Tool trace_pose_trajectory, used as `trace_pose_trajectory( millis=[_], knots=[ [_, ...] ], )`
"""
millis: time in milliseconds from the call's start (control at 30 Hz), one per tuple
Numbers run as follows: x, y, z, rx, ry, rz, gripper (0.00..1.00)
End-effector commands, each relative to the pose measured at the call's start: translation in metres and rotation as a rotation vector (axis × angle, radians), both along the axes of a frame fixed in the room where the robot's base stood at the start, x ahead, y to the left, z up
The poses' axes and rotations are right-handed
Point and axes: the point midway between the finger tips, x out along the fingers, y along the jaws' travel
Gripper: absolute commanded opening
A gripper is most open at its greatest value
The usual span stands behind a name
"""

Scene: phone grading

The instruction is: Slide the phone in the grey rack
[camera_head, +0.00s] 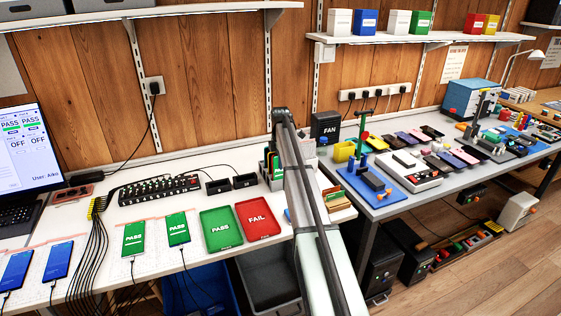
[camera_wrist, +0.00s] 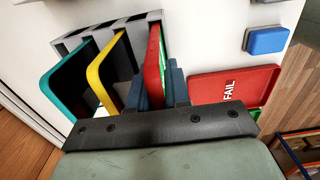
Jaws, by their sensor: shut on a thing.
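In the wrist view my gripper (camera_wrist: 162,84) is shut on a red-edged phone (camera_wrist: 153,62) with a strip of green screen showing on its right side. The phone stands on edge at the right end of the grey rack (camera_wrist: 72,42). How deep it sits in a slot is hidden. A yellow-edged phone (camera_wrist: 121,62) and a teal-edged phone (camera_wrist: 52,82) stand on edge in the rack to its left. In the head view my arm covers most of the rack area, and the gripper itself is hidden.
The red FAIL tray (camera_head: 258,219) and green PASS tray (camera_head: 221,230) lie left of my arm. A blue block (camera_wrist: 266,40) lies right of the rack in the wrist view. Phones with cables lie on the left bench, near a black hub (camera_head: 158,190). The right bench is crowded.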

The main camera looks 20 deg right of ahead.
Motion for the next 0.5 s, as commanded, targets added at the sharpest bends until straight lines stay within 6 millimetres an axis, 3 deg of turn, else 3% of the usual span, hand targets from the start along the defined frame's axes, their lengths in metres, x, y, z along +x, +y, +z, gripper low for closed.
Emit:
trace_pose_trajectory(
  millis=[500],
  knots=[
    [0.0001,0.0000,-0.0109,0.000,-0.001,0.000,0.00]
  ],
)
